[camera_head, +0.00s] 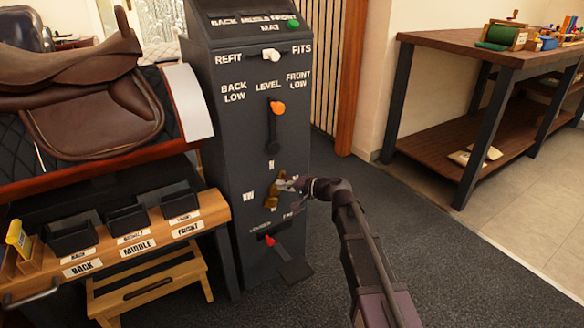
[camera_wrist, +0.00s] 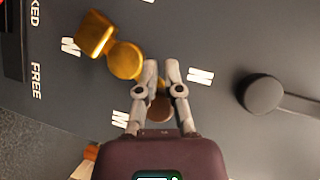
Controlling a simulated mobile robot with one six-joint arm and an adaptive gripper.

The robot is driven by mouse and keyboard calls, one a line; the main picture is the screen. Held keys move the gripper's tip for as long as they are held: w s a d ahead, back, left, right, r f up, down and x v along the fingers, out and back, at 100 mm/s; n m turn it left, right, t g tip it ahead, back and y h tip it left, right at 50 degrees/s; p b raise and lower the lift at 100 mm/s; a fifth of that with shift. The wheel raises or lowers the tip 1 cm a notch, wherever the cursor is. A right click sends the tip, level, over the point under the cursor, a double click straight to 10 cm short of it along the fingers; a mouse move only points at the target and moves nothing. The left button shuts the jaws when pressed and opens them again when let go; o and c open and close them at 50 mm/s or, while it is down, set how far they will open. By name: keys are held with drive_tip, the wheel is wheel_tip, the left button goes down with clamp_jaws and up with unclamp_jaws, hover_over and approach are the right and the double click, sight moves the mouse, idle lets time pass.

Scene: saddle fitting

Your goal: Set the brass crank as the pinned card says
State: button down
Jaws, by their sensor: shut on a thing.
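The brass crank (camera_head: 270,195) is mounted on the front of the dark grey control column. Letter marks surround it, too small to read surely. In the wrist view its square brass end (camera_wrist: 95,34) lies at upper left of the round brass hub (camera_wrist: 125,61). A brown knob (camera_wrist: 160,107) at the crank's other end sits between the fingers of my gripper (camera_wrist: 160,85). In the head view my gripper (camera_head: 286,184) reaches the crank from the right and hides the knob. The fingers are shut on it. I cannot make out a pinned card's text.
Above the crank is a LEVEL lever with an orange knob (camera_head: 277,108); below is a red-tipped lever (camera_head: 270,240). A white REFIT/FITS switch (camera_head: 271,55) is near the top. Left stand a saddle (camera_head: 95,110) and labelled bins (camera_head: 128,220). A workbench (camera_head: 470,45) is at right.

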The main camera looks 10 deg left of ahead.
wheel_tip(320, 180, up, 3)
drive_tip(key=s+a+n+g+h+p, duration=0.1)
drive_tip(key=s+a+n+h+p, duration=0.15)
drive_tip(key=p, duration=0.35)
wheel_tip(320, 180, up, 12)
drive_tip(key=n+t+h+p, duration=0.1)
drive_tip(key=n+h+p, duration=0.8)
drive_tip(key=p, duration=1.2)
hover_over(290, 178)
drive_tip(key=s, duration=0.5)
drive_tip(key=shift+w+d+r+m+h, duration=0.1)
drive_tip(key=shift+m+h, duration=0.35)
drive_tip(key=shift+h, duration=0.15)
drive_tip(key=shift+w+d+r+m+h, duration=0.1)
drive_tip(key=shift+m+h, duration=0.3)
drive_tip(key=shift+h, duration=0.15)
drive_tip(key=shift+f, duration=0.25)
drive_tip(key=b+x, duration=0.8)
drive_tip(key=d+b+x, duration=0.1)
drive_tip(key=b+x, duration=0.3)
drive_tip(key=shift+w+f, duration=0.2)
drive_tip(key=shift+f, duration=0.05)
drive_tip(key=shift+w+f+b, duration=0.2)
drive_tip(key=shift+f+b, duration=0.15)
drive_tip(key=shift+f, duration=0.05)
drive_tip(key=shift+w+d+f, duration=0.1)
drive_tip(key=shift+w+d, duration=0.05)
drive_tip(key=shift+d, duration=0.05)
